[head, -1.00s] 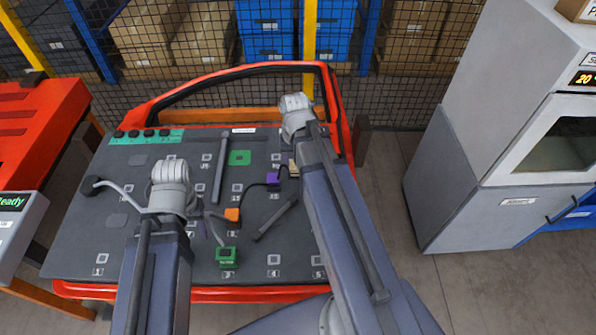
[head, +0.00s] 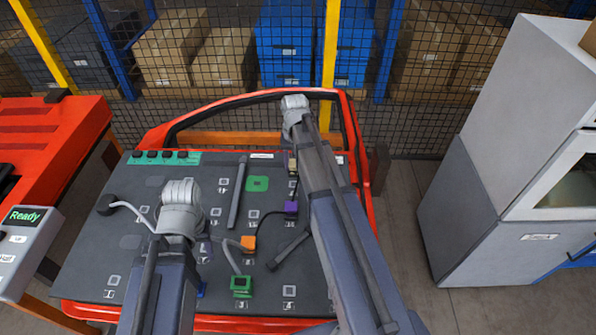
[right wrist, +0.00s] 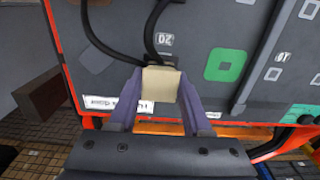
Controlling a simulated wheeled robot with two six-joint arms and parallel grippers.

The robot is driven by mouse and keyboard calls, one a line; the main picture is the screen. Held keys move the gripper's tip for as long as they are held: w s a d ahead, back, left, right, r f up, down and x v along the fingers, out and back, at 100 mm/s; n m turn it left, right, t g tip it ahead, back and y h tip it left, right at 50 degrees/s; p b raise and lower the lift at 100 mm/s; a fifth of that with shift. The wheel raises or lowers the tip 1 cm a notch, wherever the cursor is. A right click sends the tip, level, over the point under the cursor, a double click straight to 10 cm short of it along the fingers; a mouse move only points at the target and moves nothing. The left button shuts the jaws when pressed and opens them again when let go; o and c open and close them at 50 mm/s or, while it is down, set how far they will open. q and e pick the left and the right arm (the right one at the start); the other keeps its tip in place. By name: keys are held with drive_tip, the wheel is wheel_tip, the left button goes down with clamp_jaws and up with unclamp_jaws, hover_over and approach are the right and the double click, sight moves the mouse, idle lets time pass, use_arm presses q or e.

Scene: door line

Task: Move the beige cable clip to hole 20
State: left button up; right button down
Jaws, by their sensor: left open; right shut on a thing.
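The beige cable clip (right wrist: 160,84) is between the fingers of my right gripper (right wrist: 160,100) in the right wrist view. The 20 label (right wrist: 165,40) is on the dark panel just above the clip in that view; the hole itself is not visible. In the head view the beige clip (head: 292,164) shows beside my right arm, near the panel's far edge; my right gripper is mostly hidden there. A black cable (right wrist: 155,30) runs from near the clip. My left gripper (head: 195,250) is low over the panel's left half, its fingers mostly hidden by the arm; it is open.
A purple clip (head: 291,208), an orange clip (head: 248,243) and a green clip (head: 241,286) sit on the panel (head: 130,215). A green square (head: 257,183) and a grey bar (head: 237,195) lie near the middle. The red door frame (head: 165,135) surrounds the panel.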

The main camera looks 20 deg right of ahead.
drive_tip(key=shift+w, duration=0.8)
use_arm(q)
wheel_tip(320, 180, down, 4)
drive_tip(key=b, duration=0.3)
drive_tip(key=shift+w+a+r+b, duration=0.1)
drive_tip(key=shift+w+b, duration=0.05)
drive_tip(key=shift+b, duration=0.2)
use_arm(e)
wheel_tip(320, 180, down, 4)
drive_tip(key=shift+s+r, duration=0.1)
drive_tip(key=shift+r, duration=0.05)
use_arm(q)
drive_tip(key=shift+f+b, duration=1.1)
use_arm(e)
drive_tip(key=shift+f, duration=1.1)
use_arm(q)
drive_tip(key=shift+f+b, duration=0.3)
use_arm(e)
drive_tip(key=shift+f, duration=0.35)
use_arm(q)
drive_tip(key=shift+w+f+b, duration=0.1)
drive_tip(key=shift+f+b, duration=0.35)
drive_tip(key=shift+f, duration=0.05)
use_arm(e)
drive_tip(key=shift+f, duration=0.5)
drive_tip(key=shift+r, duration=0.1)
drive_tip(key=shift+s, duration=0.1)
